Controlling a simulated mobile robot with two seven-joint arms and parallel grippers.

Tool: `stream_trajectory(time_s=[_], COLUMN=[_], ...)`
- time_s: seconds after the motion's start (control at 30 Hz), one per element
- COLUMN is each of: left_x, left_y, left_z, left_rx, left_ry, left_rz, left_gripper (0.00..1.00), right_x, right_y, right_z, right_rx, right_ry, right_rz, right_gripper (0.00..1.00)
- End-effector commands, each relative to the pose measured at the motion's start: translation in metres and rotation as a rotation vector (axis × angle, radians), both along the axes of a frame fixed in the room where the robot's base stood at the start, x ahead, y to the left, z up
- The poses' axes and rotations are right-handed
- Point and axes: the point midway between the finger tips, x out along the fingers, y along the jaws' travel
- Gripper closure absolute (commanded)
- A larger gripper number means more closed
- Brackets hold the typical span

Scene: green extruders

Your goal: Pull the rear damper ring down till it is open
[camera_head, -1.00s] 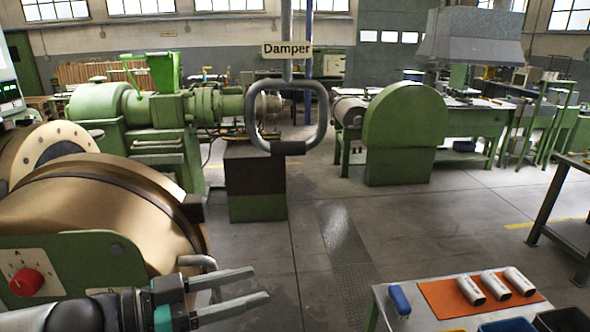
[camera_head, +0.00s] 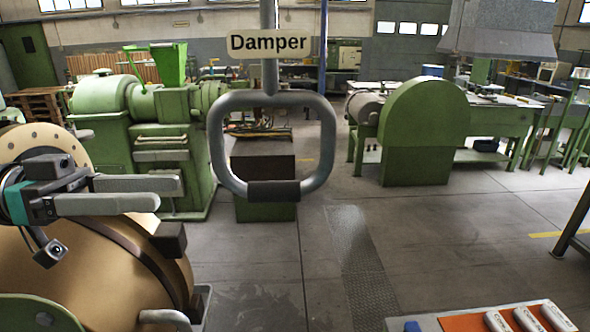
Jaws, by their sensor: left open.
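The damper ring (camera_head: 328,150) is a grey rounded square loop with a dark grip (camera_head: 273,191) on its lower bar. It hangs from a vertical rod below a sign (camera_head: 268,43) that reads "Damper", near the middle of the view. My left gripper (camera_head: 172,193) is at the left, with its two grey fingers apart and pointing right. It is empty, left of the ring in the picture and apart from it. My right gripper does not show.
A bronze drum (camera_head: 90,270) fills the lower left below my left gripper. A table with an orange mat (camera_head: 460,322) and white cylinders is at the lower right. Green machines (camera_head: 425,130) stand behind on the grey floor.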

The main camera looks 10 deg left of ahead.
Motion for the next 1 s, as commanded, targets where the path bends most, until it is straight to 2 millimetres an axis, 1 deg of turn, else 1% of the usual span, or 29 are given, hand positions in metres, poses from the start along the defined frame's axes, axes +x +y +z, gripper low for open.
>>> stream_trajectory(time_s=[0.03, 0.1, 0.2, 0.27, 0.43, 0.6, 0.73, 1.0], left_x=[0.001, 0.002, 0.006, 0.008, 0.015, 0.021, 0.024, 0.030], left_y=[-0.003, -0.010, -0.024, -0.033, -0.056, -0.074, -0.085, -0.106], left_z=[0.000, 0.001, 0.001, 0.000, 0.000, 0.000, -0.002, -0.002], left_rx=[-0.001, -0.003, -0.005, -0.004, -0.003, -0.003, -0.001, 0.000], left_ry=[0.001, 0.001, 0.003, 0.003, 0.002, 0.002, 0.003, 0.002], left_rz=[-0.001, -0.003, -0.003, -0.005, -0.003, -0.003, -0.002, -0.001], left_gripper=[0.42, 0.42, 0.42, 0.42, 0.42, 0.42, 0.42, 0.42], right_x=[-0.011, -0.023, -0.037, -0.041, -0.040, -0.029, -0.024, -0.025], right_y=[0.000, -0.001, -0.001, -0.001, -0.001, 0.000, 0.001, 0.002], right_z=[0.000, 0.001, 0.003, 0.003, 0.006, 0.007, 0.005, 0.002], right_rx=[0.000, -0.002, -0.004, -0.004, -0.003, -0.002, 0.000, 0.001], right_ry=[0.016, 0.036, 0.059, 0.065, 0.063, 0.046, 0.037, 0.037], right_rz=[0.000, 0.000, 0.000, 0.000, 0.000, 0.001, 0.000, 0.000], right_gripper=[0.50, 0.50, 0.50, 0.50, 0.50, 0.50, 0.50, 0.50])
